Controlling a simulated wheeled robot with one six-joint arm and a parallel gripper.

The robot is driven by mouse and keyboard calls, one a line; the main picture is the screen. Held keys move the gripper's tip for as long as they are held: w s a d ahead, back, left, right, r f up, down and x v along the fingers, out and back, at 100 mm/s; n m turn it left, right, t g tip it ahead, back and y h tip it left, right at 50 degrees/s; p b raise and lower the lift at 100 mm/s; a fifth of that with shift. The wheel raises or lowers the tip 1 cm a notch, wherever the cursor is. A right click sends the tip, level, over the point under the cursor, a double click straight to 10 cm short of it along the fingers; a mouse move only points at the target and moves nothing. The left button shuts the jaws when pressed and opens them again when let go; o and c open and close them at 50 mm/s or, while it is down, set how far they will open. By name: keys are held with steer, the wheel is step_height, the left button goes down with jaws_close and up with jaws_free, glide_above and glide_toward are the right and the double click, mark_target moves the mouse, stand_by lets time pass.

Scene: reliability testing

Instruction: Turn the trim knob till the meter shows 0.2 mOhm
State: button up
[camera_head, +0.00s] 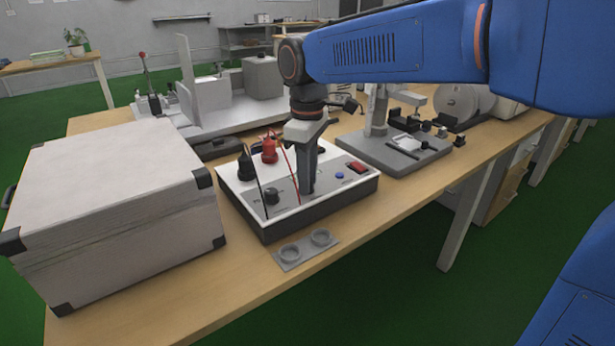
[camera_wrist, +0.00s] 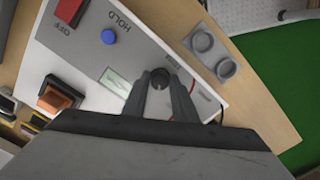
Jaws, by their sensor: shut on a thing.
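The meter (camera_head: 330,202) is a white-topped box with a dark base and grey panel on the bench. My gripper (camera_head: 306,190) points straight down onto its panel. In the wrist view, my gripper's fingers (camera_wrist: 161,88) are closed around the dark round trim knob (camera_wrist: 159,77). The head view hides this knob behind the fingers. A pale strip (camera_wrist: 116,80), seemingly the display, lies beside the left finger, partly covered; no reading is legible. A blue button (camera_head: 340,175) marked HOLD and a red switch (camera_head: 357,168) marked OFF sit on the panel.
Black (camera_head: 246,168) and red (camera_head: 269,151) upright probes with wires stand at the meter's left. A grey two-ring holder (camera_head: 305,249) lies in front. A large case (camera_head: 120,200) stands left; a grey stand (camera_head: 410,158) is right.

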stand_by(0.3)
steer(key=o, duration=1)
steer(key=shift+o, duration=0.2)
steer(key=shift+r, duration=0.1)
step_height(320, 180, up, 17)
steer(key=shift+r, duration=0.15)
